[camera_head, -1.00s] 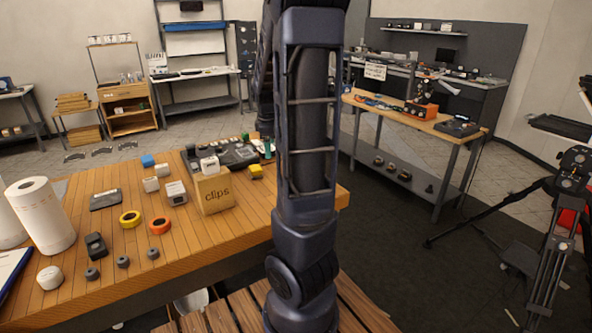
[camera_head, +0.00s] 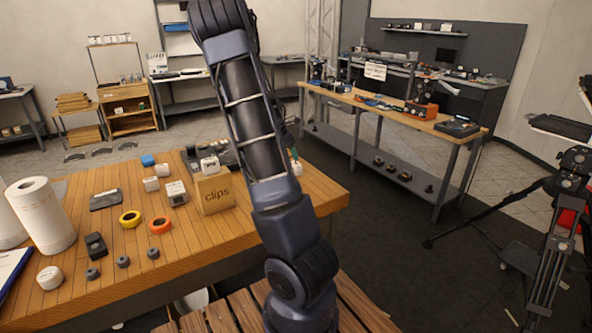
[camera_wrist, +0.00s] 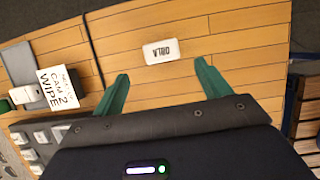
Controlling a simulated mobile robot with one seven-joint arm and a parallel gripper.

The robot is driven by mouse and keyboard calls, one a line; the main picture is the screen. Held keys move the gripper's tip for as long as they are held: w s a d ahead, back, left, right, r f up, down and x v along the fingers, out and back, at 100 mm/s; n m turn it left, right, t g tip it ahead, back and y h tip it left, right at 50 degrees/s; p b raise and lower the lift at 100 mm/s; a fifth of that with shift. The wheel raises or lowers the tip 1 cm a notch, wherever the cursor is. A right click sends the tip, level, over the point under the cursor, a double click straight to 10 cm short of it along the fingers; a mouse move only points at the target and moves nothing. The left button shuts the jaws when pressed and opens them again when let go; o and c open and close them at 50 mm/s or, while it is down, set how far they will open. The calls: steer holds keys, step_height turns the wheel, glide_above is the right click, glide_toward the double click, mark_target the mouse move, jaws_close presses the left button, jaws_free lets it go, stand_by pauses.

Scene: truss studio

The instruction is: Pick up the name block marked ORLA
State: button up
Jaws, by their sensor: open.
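The white name block marked ORLA (camera_wrist: 161,51) lies on the wooden table in the wrist view, its lettering upside down. My gripper (camera_wrist: 162,72) is open, with its two green fingers apart and nothing between them. The block is just beyond the fingertips, roughly centred on the gap. In the head view a small white block (camera_head: 297,169) shows at the table's right side, just right of my arm; its lettering is too small to read. My arm hides most of the gripper there.
A clips box (camera_head: 214,193) with a white block (camera_head: 209,164) on top stands left of my arm. A CAM 2 WIPE card (camera_wrist: 58,88) and a button panel (camera_wrist: 45,138) lie left of the gripper. Table around the ORLA block is bare.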

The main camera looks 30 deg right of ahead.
steer(key=shift+x, duration=4.4)
steer(key=shift+s, duration=0.15)
steer(key=c, duration=1.1)
steer(key=shift+o, duration=0.2)
steer(key=shift+r, duration=0.1)
